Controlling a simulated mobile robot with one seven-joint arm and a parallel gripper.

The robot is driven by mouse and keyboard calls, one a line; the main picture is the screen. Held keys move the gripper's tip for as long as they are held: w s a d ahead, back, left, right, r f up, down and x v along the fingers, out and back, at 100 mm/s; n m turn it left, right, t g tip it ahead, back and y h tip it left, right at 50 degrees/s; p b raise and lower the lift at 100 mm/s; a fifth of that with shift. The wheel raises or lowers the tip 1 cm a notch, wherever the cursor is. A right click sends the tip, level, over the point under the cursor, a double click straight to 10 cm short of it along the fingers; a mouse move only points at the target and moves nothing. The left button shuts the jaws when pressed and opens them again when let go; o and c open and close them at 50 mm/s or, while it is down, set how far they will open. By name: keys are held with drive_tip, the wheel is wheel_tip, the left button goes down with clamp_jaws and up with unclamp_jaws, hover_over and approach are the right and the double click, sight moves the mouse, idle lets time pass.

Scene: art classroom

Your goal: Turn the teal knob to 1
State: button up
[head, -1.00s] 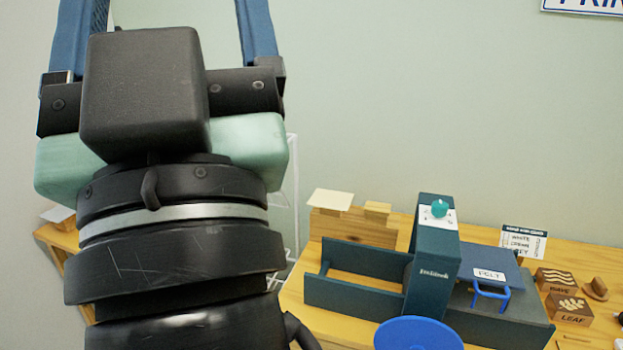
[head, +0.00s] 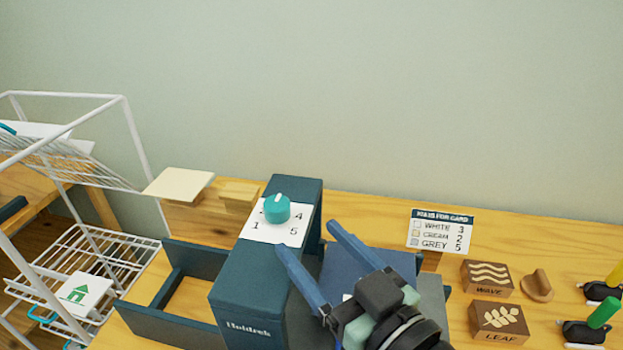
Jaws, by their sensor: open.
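The teal knob (head: 277,208) stands on a white dial plate (head: 262,231) on top of the dark teal press (head: 250,293). A white pointer mark shows on the knob's top, toward its far side. My gripper (head: 307,240), with two long blue fingers, is open and empty. In the picture it lies to the right of and below the knob, the fingers pointing up-left, apart from the knob.
A card sign (head: 441,231) lists white 3, cream 2, grey 5. WAVE (head: 488,277) and LEAF (head: 498,321) stamp blocks lie at right. A white wire rack (head: 75,262) stands at left.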

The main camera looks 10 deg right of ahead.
sight(271, 199)
drive_tip(key=p+x, duration=0.3)
drive_tip(key=x, duration=0.9)
drive_tip(key=shift+w+a, duration=0.25)
drive_tip(key=shift+a, duration=0.1)
drive_tip(key=shift+c, duration=0.2)
clamp_jaws()
